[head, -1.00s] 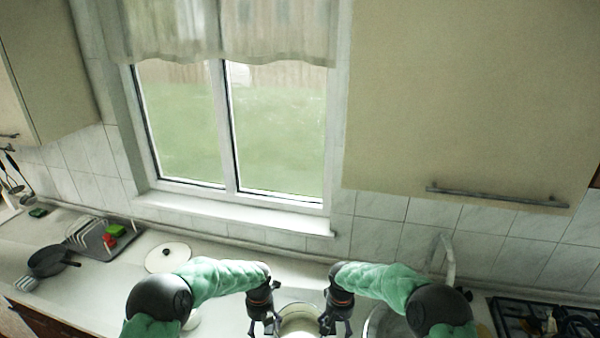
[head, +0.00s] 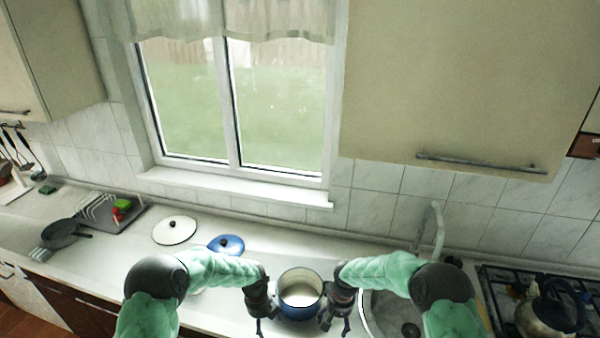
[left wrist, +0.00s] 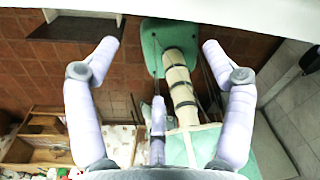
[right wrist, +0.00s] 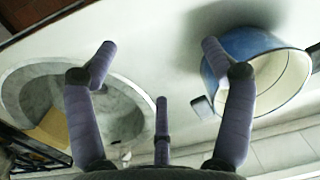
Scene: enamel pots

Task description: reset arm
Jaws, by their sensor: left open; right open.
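My left gripper (head: 262,324) is open and empty, in front of the left side of a blue enamel pot (head: 303,312). In the left wrist view its spread fingers (left wrist: 160,45) have nothing between them. My right gripper (head: 337,322) is open at the pot's right, by the sink. In the right wrist view its fingers (right wrist: 158,45) are spread and empty; the pot (right wrist: 238,42) shows behind the right finger. The pot stands upright and uncovered on the counter, its inside pale. I cannot tell whether either gripper touches it.
A white lid (head: 174,231) and a blue lid (head: 226,244) lie on the counter behind my left arm. The sink (head: 368,318) is at the right, then a stove with a kettle (head: 546,312). A dish rack (head: 118,224) and dark pan (head: 62,233) stand at the left.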

